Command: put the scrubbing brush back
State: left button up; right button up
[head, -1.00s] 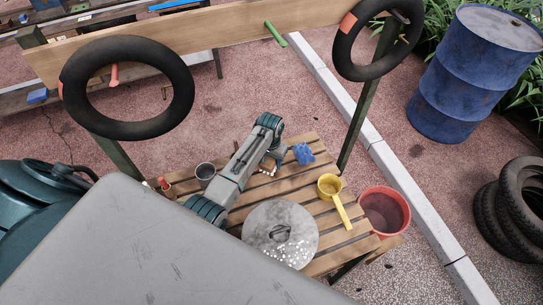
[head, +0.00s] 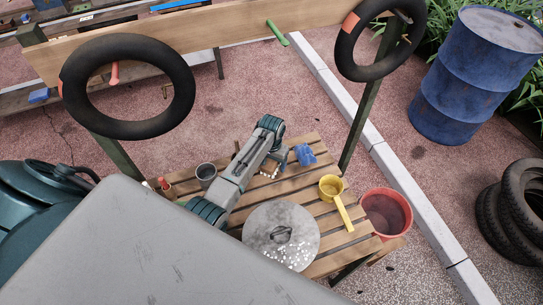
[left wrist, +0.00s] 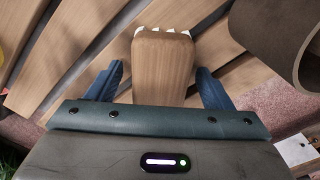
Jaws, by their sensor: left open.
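The scrubbing brush (head: 269,171), a wooden block with white bristles along one edge, lies on the slatted wooden bench (head: 325,262). In the left wrist view the brush (left wrist: 163,55) lies lengthwise between my two blue fingers, with bristle tufts at its far end. My left gripper (left wrist: 160,82) is open, with a gap on each side of the block. In the head view my left gripper (head: 273,163) is partly hidden by its own wrist, just above the brush. My right gripper is in neither view.
A grey cup (head: 206,172) stands left of my forearm; a blue item (head: 305,155) lies right of the gripper. A round metal lid (head: 281,236), a yellow scoop (head: 331,187) and a red bucket (head: 386,212) are nearby. Tyres (head: 126,85) hang from a plank (head: 215,25) beyond.

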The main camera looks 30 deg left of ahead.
pick_arm(q)
jog(key=shift+w+r, duration=0.1)
jog(key=shift+r, duration=0.4)
notch_tip(320, 180, up, 10)
jog(key=b, duration=0.2)
jog(key=shift+r+b, duration=0.15)
jog(key=shift+b, duration=0.15)
jog(key=shift+r, duration=0.45)
